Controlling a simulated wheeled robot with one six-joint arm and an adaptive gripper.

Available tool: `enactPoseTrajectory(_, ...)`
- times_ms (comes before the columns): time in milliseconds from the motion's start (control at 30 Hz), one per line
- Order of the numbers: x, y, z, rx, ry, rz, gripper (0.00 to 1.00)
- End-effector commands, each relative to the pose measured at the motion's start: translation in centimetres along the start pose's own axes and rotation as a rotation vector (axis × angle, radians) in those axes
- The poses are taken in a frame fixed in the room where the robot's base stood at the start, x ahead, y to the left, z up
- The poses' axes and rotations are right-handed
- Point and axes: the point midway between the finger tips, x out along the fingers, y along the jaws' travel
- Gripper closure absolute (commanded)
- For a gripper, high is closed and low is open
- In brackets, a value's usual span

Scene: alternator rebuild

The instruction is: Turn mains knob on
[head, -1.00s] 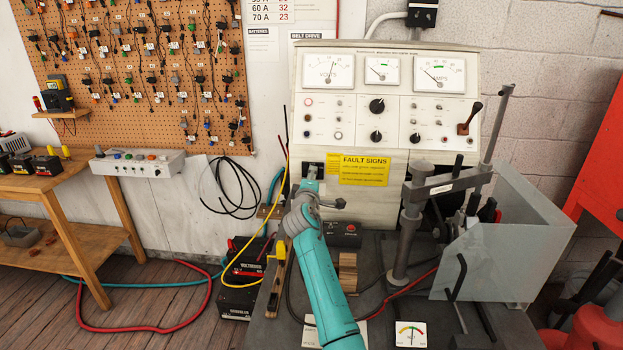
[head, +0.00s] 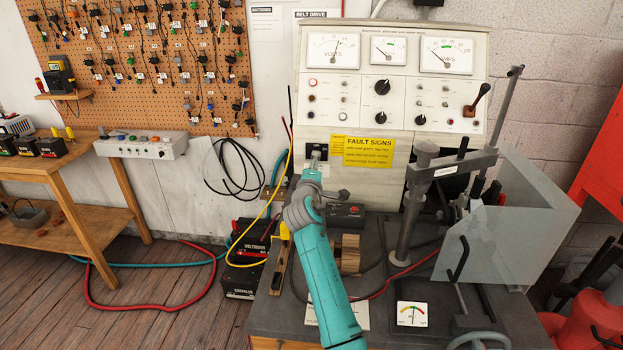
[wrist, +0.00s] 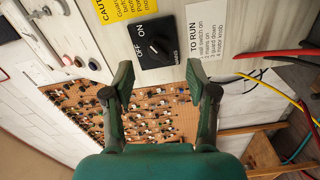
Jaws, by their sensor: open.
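The mains knob (wrist: 156,46) is a black rotary knob on a black plate marked OFF and ON, on the pale test-bench panel, in the wrist view's upper middle. A white mark shows on it, but I cannot tell for sure which word it points to. In the head view its dark plate (head: 317,149) is at the panel's lower left, partly covered by my gripper. My gripper (wrist: 161,76) is open and empty; its two green fingers are spread just below the knob in the wrist view, apart from it. My gripper (head: 312,168) also shows in the head view.
A white TO RUN card (wrist: 207,38) and a yellow label (wrist: 120,8) flank the knob plate. A yellow FAULT SIGNS label (head: 369,151) is to its right in the head view. A yellow cable (head: 270,205) hangs left of my arm. A grey clamp post (head: 413,210) stands right.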

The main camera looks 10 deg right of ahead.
Motion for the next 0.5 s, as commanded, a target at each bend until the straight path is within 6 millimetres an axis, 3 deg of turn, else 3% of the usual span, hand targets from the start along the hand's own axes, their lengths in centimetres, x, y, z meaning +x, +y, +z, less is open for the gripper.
enactPoseTrajectory(300, -5.6, -0.1, 0.0, 0.001, 0.001, -0.001, 0.43)
enactPoseTrajectory(500, -7.2, -0.1, 0.0, 0.001, 0.001, -0.002, 0.43)
